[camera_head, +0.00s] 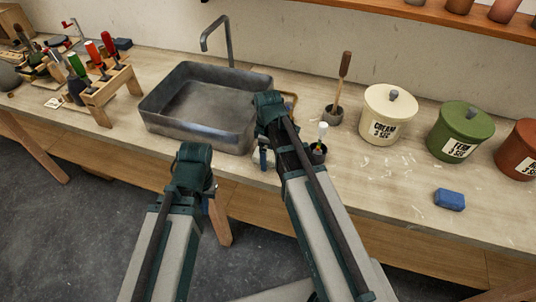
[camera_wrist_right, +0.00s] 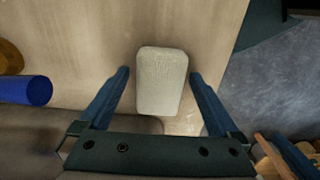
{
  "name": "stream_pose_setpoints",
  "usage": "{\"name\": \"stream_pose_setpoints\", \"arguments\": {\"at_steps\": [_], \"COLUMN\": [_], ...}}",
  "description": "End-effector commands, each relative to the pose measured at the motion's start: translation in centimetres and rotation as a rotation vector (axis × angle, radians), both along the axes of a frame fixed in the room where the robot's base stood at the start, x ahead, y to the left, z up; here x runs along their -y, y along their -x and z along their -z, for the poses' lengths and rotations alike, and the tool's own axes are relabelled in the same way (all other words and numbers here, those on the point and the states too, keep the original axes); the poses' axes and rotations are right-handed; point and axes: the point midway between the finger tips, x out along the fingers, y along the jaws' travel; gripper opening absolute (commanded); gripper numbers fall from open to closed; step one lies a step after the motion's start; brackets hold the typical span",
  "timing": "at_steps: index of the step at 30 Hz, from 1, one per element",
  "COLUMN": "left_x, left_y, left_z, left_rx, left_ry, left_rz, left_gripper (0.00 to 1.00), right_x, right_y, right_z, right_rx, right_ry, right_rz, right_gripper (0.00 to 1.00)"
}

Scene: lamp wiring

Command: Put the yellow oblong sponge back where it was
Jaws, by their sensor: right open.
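A pale cream, oblong block with rounded corners, which looks like the sponge (camera_wrist_right: 162,95), lies on the worktop in the right wrist view. Its colour there is closer to off-white than to yellow. My right gripper (camera_wrist_right: 160,72) is open, with one blue finger on each side of the block and a small gap at both sides. In the head view my right gripper (camera_head: 264,158) is low at the worktop, just right of the sink, and its arm hides the block. My left gripper (camera_head: 207,204) is in front of the worktop's front edge; its fingers are mostly hidden.
The grey sink (camera_head: 205,105) stands left of my right gripper. Cream (camera_head: 386,117) and green (camera_head: 458,133) canisters stand further right, with a blue sponge (camera_head: 450,199) in front.

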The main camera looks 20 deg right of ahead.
Motion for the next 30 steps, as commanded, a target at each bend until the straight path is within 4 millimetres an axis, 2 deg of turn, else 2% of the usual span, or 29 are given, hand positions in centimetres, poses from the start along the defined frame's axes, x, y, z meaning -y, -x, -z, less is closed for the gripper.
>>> {"name": "stream_pose_setpoints", "arguments": {"at_steps": [8,24,30], "left_x": [0.0,0.0,0.0], "left_y": [0.0,0.0,0.0], "left_z": [-2.1,-10.3,-12.2], "left_rx": [0.000,0.000,0.000], "left_ry": [0.000,0.000,0.000], "left_rz": [0.000,0.001,0.002], "left_gripper": [0.00,0.00,0.00], "right_x": [0.0,0.0,0.0], "right_y": [0.0,0.0,0.0], "right_z": [-2.1,-10.3,-12.2], "right_rx": [0.000,0.000,0.000], "right_ry": [0.000,0.000,0.000], "right_rz": [0.000,0.000,0.000], "right_gripper": [0.97,0.97,0.97]}}
